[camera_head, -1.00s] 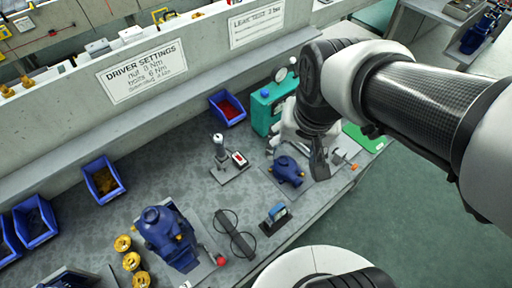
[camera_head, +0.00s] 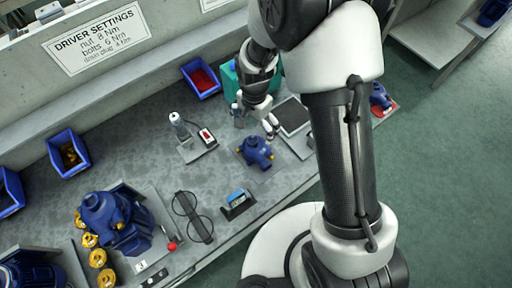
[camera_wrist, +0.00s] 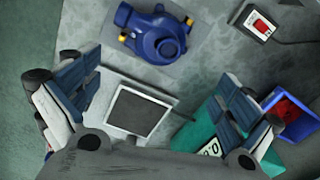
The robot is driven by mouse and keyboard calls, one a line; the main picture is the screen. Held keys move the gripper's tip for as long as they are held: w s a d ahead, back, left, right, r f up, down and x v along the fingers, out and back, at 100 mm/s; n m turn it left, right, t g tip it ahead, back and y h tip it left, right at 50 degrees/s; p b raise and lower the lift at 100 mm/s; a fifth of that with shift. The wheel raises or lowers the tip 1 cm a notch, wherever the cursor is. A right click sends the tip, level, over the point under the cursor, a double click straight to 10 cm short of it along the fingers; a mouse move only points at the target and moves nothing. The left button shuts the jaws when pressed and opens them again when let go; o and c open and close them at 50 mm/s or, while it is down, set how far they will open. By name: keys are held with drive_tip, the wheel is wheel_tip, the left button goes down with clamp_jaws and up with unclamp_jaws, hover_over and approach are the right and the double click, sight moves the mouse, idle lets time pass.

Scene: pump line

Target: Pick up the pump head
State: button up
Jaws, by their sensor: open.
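The small blue housing with yellow plugs, which I take for the pump head (camera_head: 256,152), lies on a thin grey plate on the bench. In the wrist view the pump head (camera_wrist: 158,38) is at the top centre, beyond my fingertips. My gripper (camera_head: 255,116) hangs just behind it, towards the wall, with its fingers spread. In the wrist view the two blue-padded fingers of my gripper (camera_wrist: 155,85) stand wide apart with nothing between them. The pump head is not between the fingers, and I see no contact.
A larger blue pump (camera_head: 115,222) with brass parts (camera_head: 97,258) stands front left. A driver on a stand (camera_head: 180,128) and red-button box (camera_head: 207,138) are left of the pump head. A teal box (camera_head: 229,80) and red-filled bin (camera_head: 201,78) are behind. A square dark-topped plate (camera_wrist: 138,110) lies below my gripper.

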sight(255, 143)
drive_tip(key=f+b, duration=0.2)
drive_tip(key=f, duration=0.4)
drive_tip(key=f+b, duration=0.2)
drive_tip(key=f, duration=0.4)
drive_tip(key=shift+w+f, duration=0.2)
drive_tip(key=shift+f, duration=0.1)
drive_tip(key=shift+r, duration=0.1)
drive_tip(key=shift+s, duration=0.1)
drive_tip(key=c, duration=1.2)
drive_tip(key=shift+c, duration=0.3)
